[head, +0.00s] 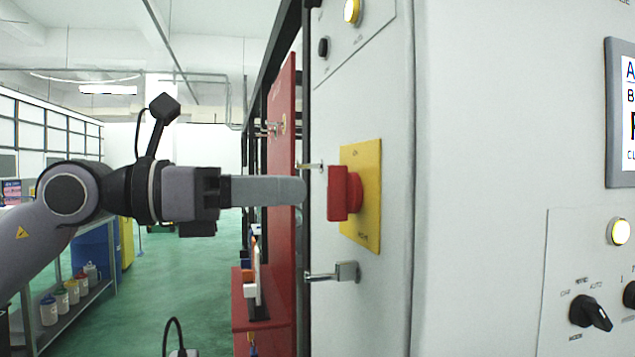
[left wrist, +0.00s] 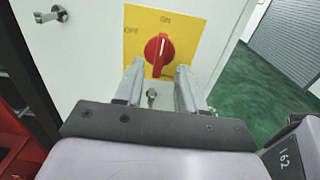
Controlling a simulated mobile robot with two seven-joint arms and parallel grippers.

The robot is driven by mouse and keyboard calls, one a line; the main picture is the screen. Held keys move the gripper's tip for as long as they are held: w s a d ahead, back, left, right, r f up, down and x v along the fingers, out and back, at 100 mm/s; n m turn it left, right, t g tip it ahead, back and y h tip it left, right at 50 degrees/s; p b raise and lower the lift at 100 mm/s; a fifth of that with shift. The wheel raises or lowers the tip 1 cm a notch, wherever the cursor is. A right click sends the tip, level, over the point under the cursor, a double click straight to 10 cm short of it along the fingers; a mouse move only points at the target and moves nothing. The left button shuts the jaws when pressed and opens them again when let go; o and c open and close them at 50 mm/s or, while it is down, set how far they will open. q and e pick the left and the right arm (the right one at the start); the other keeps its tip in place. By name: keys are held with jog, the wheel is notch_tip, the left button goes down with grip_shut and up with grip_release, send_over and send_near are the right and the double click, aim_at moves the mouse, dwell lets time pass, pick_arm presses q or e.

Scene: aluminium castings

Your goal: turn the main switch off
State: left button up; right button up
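The main switch is a red rotary knob (head: 343,193) on a yellow plate (head: 367,205), fixed to a light grey cabinet face. In the left wrist view the knob (left wrist: 158,55) has a white line near its top, and its grip bar stands nearly upright, tilted a little right. In the head view the left gripper (head: 303,190) points at the knob, with a small gap between. My right gripper is not in view.
A metal handle (head: 345,271) sticks out below the switch. A red open door panel (head: 281,195) stands behind my left gripper. A shelf with several containers (head: 62,300) stands at left; green floor lies between.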

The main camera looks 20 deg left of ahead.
aim_at(327, 188)
pick_arm(q)
jog(key=shift+p+x, duration=0.5)
jog(key=shift+x, duration=1.85)
grip_shut()
